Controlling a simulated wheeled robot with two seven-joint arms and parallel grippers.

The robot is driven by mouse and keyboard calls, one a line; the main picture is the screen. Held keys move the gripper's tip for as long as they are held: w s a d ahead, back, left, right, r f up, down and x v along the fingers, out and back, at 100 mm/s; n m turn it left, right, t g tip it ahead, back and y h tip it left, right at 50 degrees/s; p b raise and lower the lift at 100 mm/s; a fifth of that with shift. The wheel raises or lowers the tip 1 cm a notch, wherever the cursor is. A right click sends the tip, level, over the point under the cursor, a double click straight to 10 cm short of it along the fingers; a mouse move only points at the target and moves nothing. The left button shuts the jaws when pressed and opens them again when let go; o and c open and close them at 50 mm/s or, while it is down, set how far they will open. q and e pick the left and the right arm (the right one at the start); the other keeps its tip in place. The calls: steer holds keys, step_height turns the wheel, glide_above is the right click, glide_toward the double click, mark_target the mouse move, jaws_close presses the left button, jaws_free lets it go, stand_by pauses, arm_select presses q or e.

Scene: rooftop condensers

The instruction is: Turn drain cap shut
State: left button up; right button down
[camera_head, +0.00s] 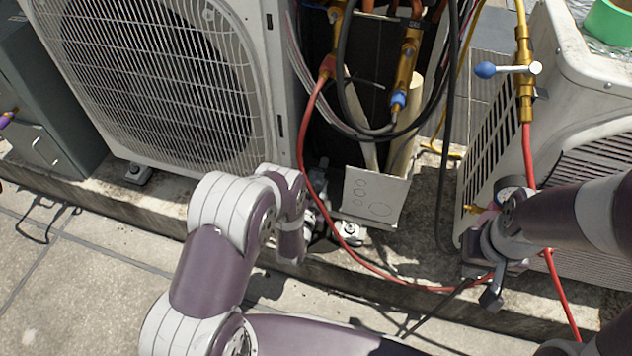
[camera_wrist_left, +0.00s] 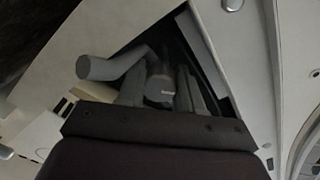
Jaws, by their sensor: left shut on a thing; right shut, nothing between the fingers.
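The left arm reaches down to the foot of the large condenser (camera_head: 160,75), where my left gripper (camera_head: 322,238) is mostly hidden behind my own wrist and in shadow. In the left wrist view my left gripper (camera_wrist_left: 160,80) is shut on a dark grey round part, which looks like the drain cap (camera_wrist_left: 160,90). A grey elbow pipe (camera_wrist_left: 98,68) shows beside it. The cap's seating is too dark to judge. In the head view the cap cannot be made out. My right gripper (camera_head: 491,296) is shut and empty, beside the red hose at the right.
A red hose (camera_head: 315,150) loops down past my left wrist towards the right. A pale panel (camera_head: 372,197) stands right of my left gripper. A second unit (camera_head: 590,105) stands at the right, with a blue-handled valve (camera_head: 487,70). Paving (camera_head: 60,290) is open at front left.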

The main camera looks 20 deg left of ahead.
arm_select(q)
steer(key=shift+a+f, duration=0.1)
stand_by(0.3)
steer(key=o, duration=1)
steer(key=shift+o, duration=0.2)
steer(key=shift+s, duration=0.25)
steer(key=s+p, duration=0.5)
steer(key=s, duration=0.7)
steer(key=shift+s+a, duration=0.15)
